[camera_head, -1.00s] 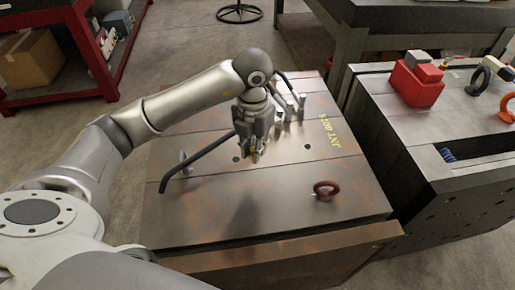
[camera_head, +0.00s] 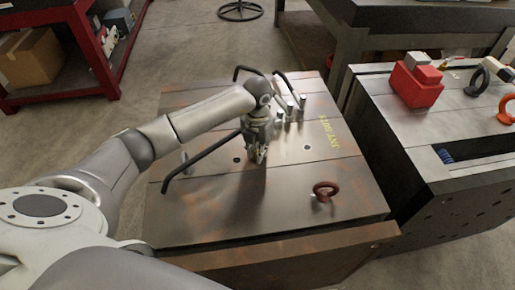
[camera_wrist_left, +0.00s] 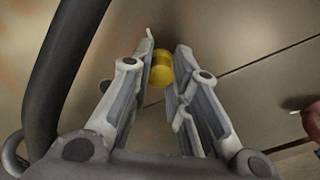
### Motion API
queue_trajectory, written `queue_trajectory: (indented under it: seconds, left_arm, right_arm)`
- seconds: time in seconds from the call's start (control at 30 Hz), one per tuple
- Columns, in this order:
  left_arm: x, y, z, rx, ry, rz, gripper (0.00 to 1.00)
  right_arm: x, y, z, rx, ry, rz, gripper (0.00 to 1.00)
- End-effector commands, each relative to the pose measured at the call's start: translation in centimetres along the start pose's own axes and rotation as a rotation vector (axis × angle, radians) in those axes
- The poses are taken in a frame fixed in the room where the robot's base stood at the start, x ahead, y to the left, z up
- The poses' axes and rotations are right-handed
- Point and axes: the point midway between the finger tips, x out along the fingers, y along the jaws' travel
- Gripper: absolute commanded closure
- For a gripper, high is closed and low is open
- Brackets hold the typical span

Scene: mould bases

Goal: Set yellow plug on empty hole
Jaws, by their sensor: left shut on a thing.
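The yellow plug (camera_wrist_left: 161,70) is between the fingertips of my left gripper (camera_wrist_left: 166,52) in the left wrist view. In the head view my left gripper (camera_head: 259,155) is shut on it, pointing down over the middle of the mould base's top plate (camera_head: 205,215). The plug is small and mostly covered by the fingers there. A dark round hole (camera_head: 236,160) shows left of the gripper, and another hole (camera_head: 307,147) to its right. A dark hole (camera_wrist_left: 104,86) also shows left of the plug in the wrist view. I cannot tell whether the plug touches the plate. My right gripper is not in view.
A black bent bar (camera_head: 195,163) stands left of the gripper. Several silver pins (camera_head: 290,112) stand behind it. A rusty red eye bolt (camera_head: 325,190) is at the front right. A second mould base (camera_head: 430,150) with a red block (camera_head: 415,88) stands to the right.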

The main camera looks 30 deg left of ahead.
Motion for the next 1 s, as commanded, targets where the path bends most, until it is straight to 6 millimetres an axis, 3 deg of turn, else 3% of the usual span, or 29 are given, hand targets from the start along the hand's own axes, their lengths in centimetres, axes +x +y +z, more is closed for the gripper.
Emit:
queue_trajectory:
  seconds: [0.33, 0.37, 0.5, 0.83, 1.0]
  left_arm:
    - [0.5, 0.0, 0.1, 0.0, -0.002, 0.0, 0.92]
    - [0.3, 0.0, 0.1, 0.0, -0.002, 0.0, 0.79]
    - [0.3, 0.0, 0.0, -0.001, -0.002, 0.0, 0.61]
    - [0.1, 0.0, 0.0, -0.001, -0.002, 0.0, 0.61]
    - [-1.4, 0.1, 0.2, -0.001, -0.006, 0.001, 0.61]
  right_arm:
    - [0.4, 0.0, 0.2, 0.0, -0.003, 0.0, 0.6]
    - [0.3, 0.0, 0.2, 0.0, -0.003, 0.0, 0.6]
    - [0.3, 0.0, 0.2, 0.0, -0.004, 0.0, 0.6]
    - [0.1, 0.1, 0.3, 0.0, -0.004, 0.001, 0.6]
    - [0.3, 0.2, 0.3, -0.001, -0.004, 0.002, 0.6]
